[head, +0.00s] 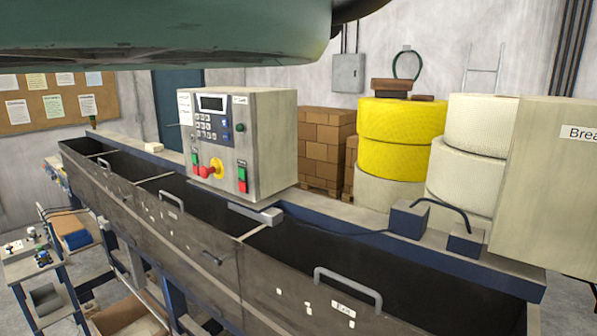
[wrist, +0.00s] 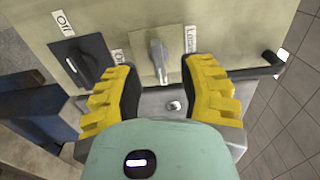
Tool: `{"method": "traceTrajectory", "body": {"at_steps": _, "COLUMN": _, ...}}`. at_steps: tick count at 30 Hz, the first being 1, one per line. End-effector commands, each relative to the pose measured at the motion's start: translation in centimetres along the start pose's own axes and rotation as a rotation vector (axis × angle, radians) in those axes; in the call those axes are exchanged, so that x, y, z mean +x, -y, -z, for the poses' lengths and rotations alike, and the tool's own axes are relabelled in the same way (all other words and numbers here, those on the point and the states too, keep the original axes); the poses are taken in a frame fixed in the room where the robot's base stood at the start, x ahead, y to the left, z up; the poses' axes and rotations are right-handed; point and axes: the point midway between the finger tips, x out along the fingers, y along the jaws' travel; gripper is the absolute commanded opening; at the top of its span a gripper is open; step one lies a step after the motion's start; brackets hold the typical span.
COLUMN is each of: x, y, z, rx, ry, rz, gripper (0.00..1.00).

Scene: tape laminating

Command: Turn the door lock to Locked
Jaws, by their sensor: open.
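The door lock is a grey knob (wrist: 158,58) on a light square plate, on the face of a beige box, in the wrist view. Its lever stands nearly upright in the picture, tilted slightly. A partly hidden label (wrist: 192,39), seemingly "Locked", lies to its right. My gripper (wrist: 163,72) is open, its two yellow-padded fingers apart on either side of the lower part of the knob. I cannot tell whether either finger touches it. The gripper is not in the head view, where the knob is not seen either.
A black rotary switch (wrist: 80,64) with an "Off" label (wrist: 63,22) is close left of my gripper. A dark handle (wrist: 262,70) sticks out at right. In the head view, a beige box (head: 550,190) labelled "Brea…" stands at right, and a control panel (head: 240,140) stands over the long trough.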

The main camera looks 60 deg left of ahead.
Motion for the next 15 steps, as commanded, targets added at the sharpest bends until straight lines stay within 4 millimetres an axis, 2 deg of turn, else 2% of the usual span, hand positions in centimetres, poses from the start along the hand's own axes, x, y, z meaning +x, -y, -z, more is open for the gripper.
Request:
{"method": "traceTrajectory", "body": {"at_steps": 1, "x": 0.8, "y": -0.3, "z": -0.3, "rx": 0.001, "ry": 0.006, "rz": -0.004, "gripper": 0.40}}
{"method": "traceTrajectory", "body": {"at_steps": 6, "x": 2.2, "y": -0.1, "z": -0.2, "rx": -0.002, "ry": 0.006, "rz": -0.003, "gripper": 0.40}}
{"method": "traceTrajectory", "body": {"at_steps": 15, "x": 2.8, "y": -0.1, "z": -0.2, "rx": 0.001, "ry": 0.004, "rz": -0.003, "gripper": 0.40}}
